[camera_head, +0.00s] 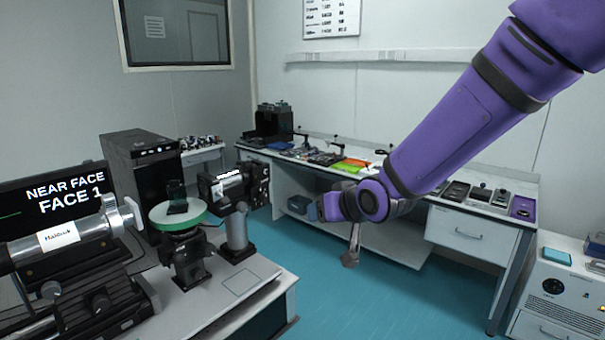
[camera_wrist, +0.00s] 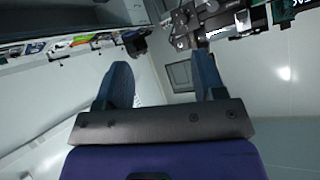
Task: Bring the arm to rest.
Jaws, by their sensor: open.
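My purple arm (camera_head: 465,115) reaches in from the upper right, bent at a dark-ringed joint (camera_head: 373,200). Past this joint, the end of the arm points left over open floor, between the near optical table (camera_head: 225,305) and the back bench. My gripper shows best in the wrist view (camera_wrist: 164,78): two blue fingers stand well apart on a dark crossbar, with nothing between them. In the head view the gripper is small and partly hidden by the wrist, so its fingers are hard to make out there.
The near table carries a labelled cylinder (camera_head: 62,238), a round green-rimmed stage (camera_head: 178,216), a black optic mount (camera_head: 238,188) and a monitor (camera_head: 60,200). A black computer tower (camera_head: 143,172) stands behind. The back bench (camera_head: 455,226) holds several small items. Blue floor (camera_head: 335,300) is clear between.

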